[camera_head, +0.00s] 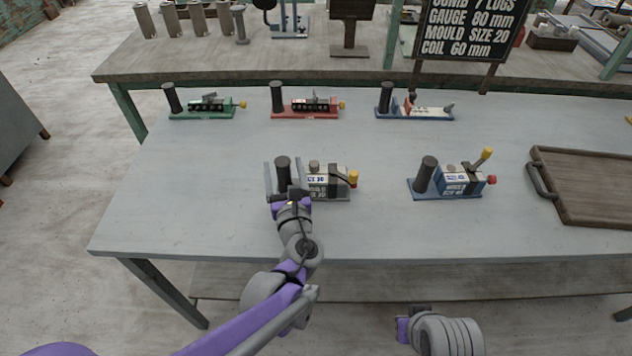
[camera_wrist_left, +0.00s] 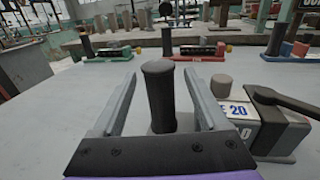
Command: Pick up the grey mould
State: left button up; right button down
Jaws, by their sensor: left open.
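The grey mould (camera_head: 327,181) sits on the front left of the grey table, with a black upright handle post, a labelled block and a yellow-tipped lever. In the left wrist view its block (camera_wrist_left: 238,115) shows a label reading 20. My left gripper (camera_head: 283,170) is open at the mould's left end. In the left wrist view its two fingers stand on either side of the black post (camera_wrist_left: 158,95), with a gap visible on each side. My right gripper (camera_head: 414,312) is low in front of the table; its fingers are too unclear to judge.
A blue mould (camera_head: 452,183) stands to the right, beside a wooden tray (camera_head: 570,215). Green (camera_head: 207,107), red (camera_head: 307,106) and blue-based (camera_head: 415,111) moulds line the back. A sign (camera_head: 465,30) stands behind them. The table's front left is bare.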

pick_arm(q)
jog(key=shift+w, duration=0.2)
jog(key=shift+s, duration=0.1)
jog(key=shift+c, duration=0.3)
grip_shut()
dwell(0.9)
